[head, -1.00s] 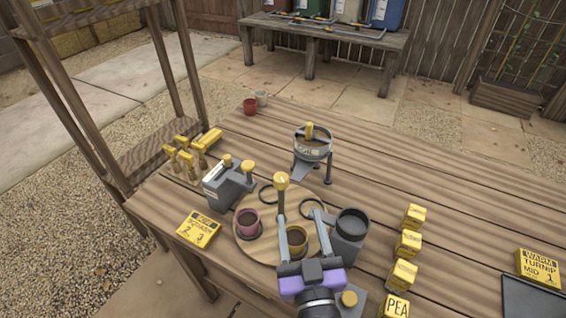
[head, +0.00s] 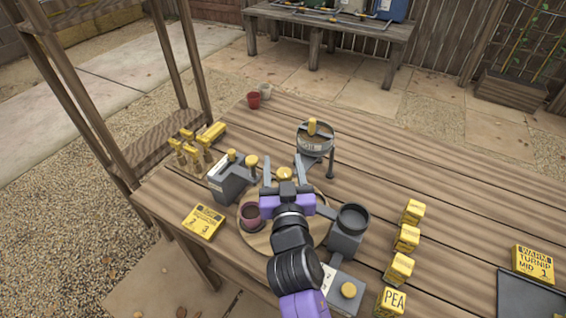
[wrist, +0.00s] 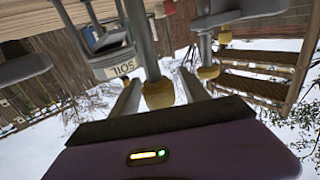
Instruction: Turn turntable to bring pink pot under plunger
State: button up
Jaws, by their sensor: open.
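The round wooden turntable (head: 256,240) lies on the bench, partly hidden by my arm. The pink pot (head: 251,216) sits on its left side. A yellow knob (head: 284,174) shows between the fingers of my open gripper (head: 285,167); the wrist view also shows a yellow knob (wrist: 158,94) between my fingers. I cannot tell whether they touch it. A grey device (head: 228,183) with yellow knobs, possibly the plunger, stands at the turntable's left rear. The yellow pot seen earlier is hidden behind my arm.
The soil hopper (head: 315,140) stands behind the turntable, and a grey cup device (head: 352,219) stands to its right. Several yellow seed blocks (head: 406,238) line the right. The bench's back right is clear.

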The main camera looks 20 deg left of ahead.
jog(key=shift+w, duration=0.15)
grip_shut()
